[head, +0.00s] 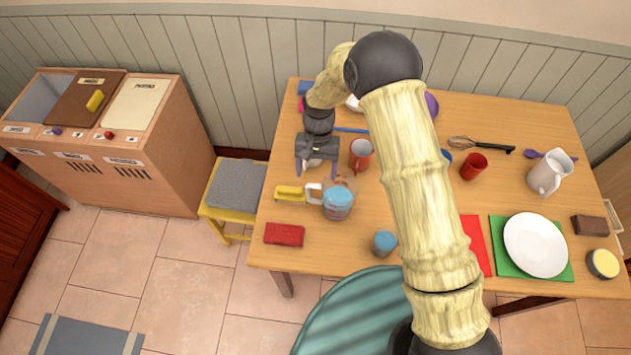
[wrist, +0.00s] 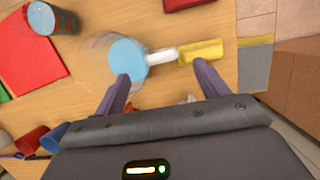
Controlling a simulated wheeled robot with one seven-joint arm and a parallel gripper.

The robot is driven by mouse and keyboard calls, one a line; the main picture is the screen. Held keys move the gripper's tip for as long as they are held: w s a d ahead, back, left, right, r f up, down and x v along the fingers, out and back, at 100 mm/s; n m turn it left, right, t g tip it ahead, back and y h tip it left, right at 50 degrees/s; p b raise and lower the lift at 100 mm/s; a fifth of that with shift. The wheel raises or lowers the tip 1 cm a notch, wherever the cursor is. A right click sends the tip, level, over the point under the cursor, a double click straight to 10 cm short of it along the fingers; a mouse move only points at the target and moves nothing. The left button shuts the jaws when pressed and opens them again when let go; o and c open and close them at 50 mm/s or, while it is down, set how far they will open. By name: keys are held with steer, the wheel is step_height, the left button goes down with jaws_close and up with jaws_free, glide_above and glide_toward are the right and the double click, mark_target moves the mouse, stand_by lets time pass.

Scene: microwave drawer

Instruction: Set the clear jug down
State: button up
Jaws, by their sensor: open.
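The clear jug (head: 338,203) stands on the wooden table, with something blue inside it and a pale handle towards the left. In the wrist view the jug (wrist: 97,58) shows its blue inside, and its white handle (wrist: 160,57) points right. My gripper (head: 316,172) is just behind the jug in the head view. In the wrist view my gripper (wrist: 162,86) is open, its two fingers apart, with the handle in the picture between and beyond the tips. Nothing is held. The gap between fingers and handle is hard to judge.
A yellow object (head: 289,192) lies at the handle's end. A red block (head: 284,234), a red mug (head: 361,155) and a small glass with blue in it (head: 385,243) are nearby. A white plate (head: 535,245) and a white pitcher (head: 548,175) stand to the right.

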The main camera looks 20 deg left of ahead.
steer(key=v, duration=0.6)
steer(key=shift+b, duration=0.45)
steer(key=shift+d+r, duration=0.1)
steer(key=shift+r, duration=0.05)
steer(key=w+d+r+t, duration=0.1)
steer(key=d+r, duration=0.2)
steer(key=d, duration=0.3)
steer(key=d+r+m+t+y, duration=0.1)
steer(key=d+r, duration=0.2)
steer(key=d, duration=0.3)
steer(key=w+d+r+t, duration=0.1)
steer(key=d+r, duration=0.2)
steer(key=d, duration=0.2)
steer(key=s+d+r+t, duration=0.1)
steer(key=s+d+r, duration=0.1)
steer(key=s+d, duration=0.3)
steer(key=s+d+r+m+t, duration=0.1)
steer(key=s+d+r, duration=0.1)
steer(key=s+d, duration=0.4)
steer(key=d, duration=0.5)
steer(key=shift+s+m+t, duration=0.2)
steer(key=shift+m+t, duration=0.1)
steer(key=shift+t, duration=0.1)
steer(key=shift+d+r, duration=0.1)
steer(key=shift+r, duration=0.05)
